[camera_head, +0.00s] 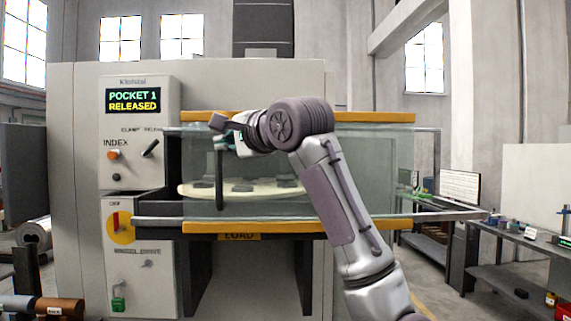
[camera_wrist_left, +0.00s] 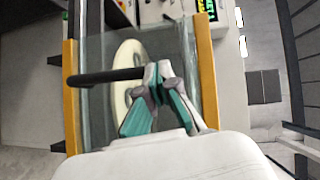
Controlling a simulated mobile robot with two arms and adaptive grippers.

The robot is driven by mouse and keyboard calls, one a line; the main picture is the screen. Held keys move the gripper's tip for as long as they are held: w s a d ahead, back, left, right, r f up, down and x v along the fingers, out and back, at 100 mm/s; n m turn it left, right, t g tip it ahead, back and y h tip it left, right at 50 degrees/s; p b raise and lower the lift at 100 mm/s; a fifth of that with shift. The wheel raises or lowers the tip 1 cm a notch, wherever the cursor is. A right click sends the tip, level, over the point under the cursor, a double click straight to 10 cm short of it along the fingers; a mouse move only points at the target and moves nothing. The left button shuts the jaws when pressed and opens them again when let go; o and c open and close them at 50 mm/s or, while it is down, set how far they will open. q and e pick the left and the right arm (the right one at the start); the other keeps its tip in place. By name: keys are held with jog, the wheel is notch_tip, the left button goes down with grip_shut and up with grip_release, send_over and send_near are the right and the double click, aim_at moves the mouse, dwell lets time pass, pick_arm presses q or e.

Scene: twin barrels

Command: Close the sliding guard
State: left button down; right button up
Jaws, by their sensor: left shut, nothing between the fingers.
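The sliding guard (camera_head: 350,190) is a clear panel between orange rails on the machine front. It spans much of the opening and reaches out past the machine's right side. Its dark upright handle (camera_head: 219,185) is near the panel's left end; the handle also shows in the left wrist view (camera_wrist_left: 105,77). My left gripper (camera_head: 224,143) is shut and empty at the handle's upper part, with its teal fingers beside the bar. In the left wrist view its fingertips (camera_wrist_left: 157,72) overlap the handle's end; I cannot tell whether they touch. My right gripper is out of view.
Behind the panel is a pale round table (camera_head: 240,189) with several dark pockets. A control panel (camera_head: 137,130) reading "POCKET 1 RELEASED" is left of the opening, with a selector lever. A workbench (camera_head: 520,240) stands at the right. My arm crosses the guard.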

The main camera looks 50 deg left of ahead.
pick_arm(q)
jog(key=b, duration=0.2)
send_near(183, 145)
jog(key=s+a+f, duration=0.1)
jog(key=s+a, duration=0.1)
jog(key=a, duration=0.1)
jog(key=s+a+b, duration=0.1)
jog(key=s+a, duration=0.2)
jog(key=s, duration=0.1)
jog(key=shift+a+r, duration=0.15)
jog(key=shift+a, duration=0.15)
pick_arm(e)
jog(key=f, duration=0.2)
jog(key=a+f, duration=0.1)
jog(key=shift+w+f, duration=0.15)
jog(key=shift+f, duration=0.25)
pick_arm(q)
jog(key=shift+d, duration=0.1)
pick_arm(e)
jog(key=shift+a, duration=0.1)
